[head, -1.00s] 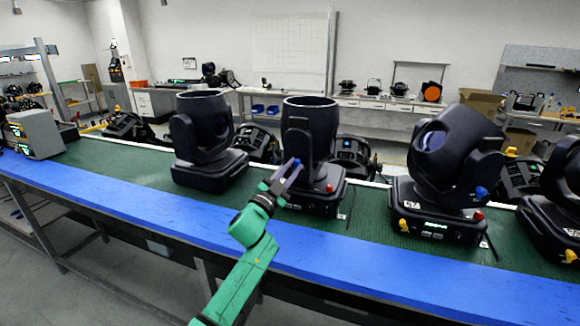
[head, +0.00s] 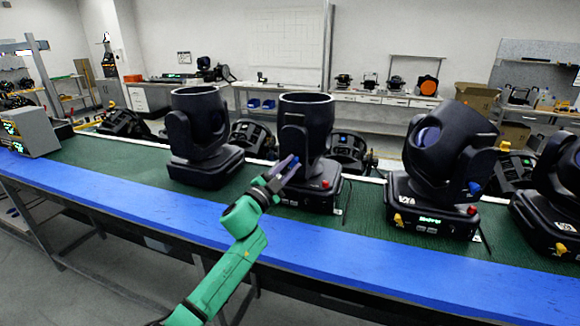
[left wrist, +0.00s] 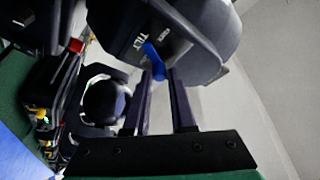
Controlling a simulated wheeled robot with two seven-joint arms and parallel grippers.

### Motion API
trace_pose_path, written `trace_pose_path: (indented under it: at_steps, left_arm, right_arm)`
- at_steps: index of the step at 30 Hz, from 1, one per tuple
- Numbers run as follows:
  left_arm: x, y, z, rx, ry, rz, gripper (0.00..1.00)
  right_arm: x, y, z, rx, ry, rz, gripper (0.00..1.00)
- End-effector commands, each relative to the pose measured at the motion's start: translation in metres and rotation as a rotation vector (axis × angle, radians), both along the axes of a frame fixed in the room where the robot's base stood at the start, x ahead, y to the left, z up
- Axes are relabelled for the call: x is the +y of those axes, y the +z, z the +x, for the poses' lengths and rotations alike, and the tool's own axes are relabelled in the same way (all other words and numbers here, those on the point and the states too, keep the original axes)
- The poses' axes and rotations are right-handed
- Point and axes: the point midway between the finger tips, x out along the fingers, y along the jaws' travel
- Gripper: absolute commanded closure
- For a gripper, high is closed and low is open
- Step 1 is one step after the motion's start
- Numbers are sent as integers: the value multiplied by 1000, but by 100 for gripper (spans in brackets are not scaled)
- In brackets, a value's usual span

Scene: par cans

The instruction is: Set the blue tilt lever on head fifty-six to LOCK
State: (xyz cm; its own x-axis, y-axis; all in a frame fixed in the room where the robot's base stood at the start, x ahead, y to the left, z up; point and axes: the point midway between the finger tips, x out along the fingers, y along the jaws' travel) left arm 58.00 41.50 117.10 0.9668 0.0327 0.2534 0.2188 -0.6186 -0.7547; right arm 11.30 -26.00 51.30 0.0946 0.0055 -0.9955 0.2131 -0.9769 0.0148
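The black moving head (head: 306,123) at the middle of the bench stands upright; I cannot read its number. Its blue tilt lever (left wrist: 154,62) shows in the left wrist view, beside white lettering that reads TILT. My left gripper (head: 291,164) is in front of this head, at its yoke arm. In the left wrist view the two dark fingers (left wrist: 162,76) are apart, with the lever's free end at the gap between their tips, nearer the left finger. I cannot tell whether they touch it. My right gripper is not in view.
Another upright head (head: 203,138) stands to the left, and a tilted head (head: 446,150) with a blue lever and yellow knob to the right. A further head is at the right edge. The bench (head: 120,160) has a green top and a blue front edge (head: 150,207).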

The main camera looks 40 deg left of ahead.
Motion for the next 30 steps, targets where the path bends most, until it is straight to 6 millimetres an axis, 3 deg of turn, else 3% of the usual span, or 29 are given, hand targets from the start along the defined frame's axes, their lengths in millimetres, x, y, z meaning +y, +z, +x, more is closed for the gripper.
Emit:
trace_pose_path:
  at_steps: [1, 2, 11, 15, 20, 30]
  left_arm:
    - [1, 1, 0, -2, 1, 0, 56]
    - [1, 1, 0, -2, 1, 0, 48]
    - [0, 0, -1, -1, -2, -1, 48]
    - [0, -5, -10, 0, -2, -1, 48]
    - [-1, -17, -40, 3, -2, -2, 48]
    - [-3, -38, -124, 2, 0, -3, 48]
  right_arm:
    - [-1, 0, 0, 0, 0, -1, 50]
    - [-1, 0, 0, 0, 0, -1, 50]
    - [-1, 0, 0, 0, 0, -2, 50]
    - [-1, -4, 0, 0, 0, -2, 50]
    - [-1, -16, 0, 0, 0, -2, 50]
    - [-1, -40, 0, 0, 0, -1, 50]
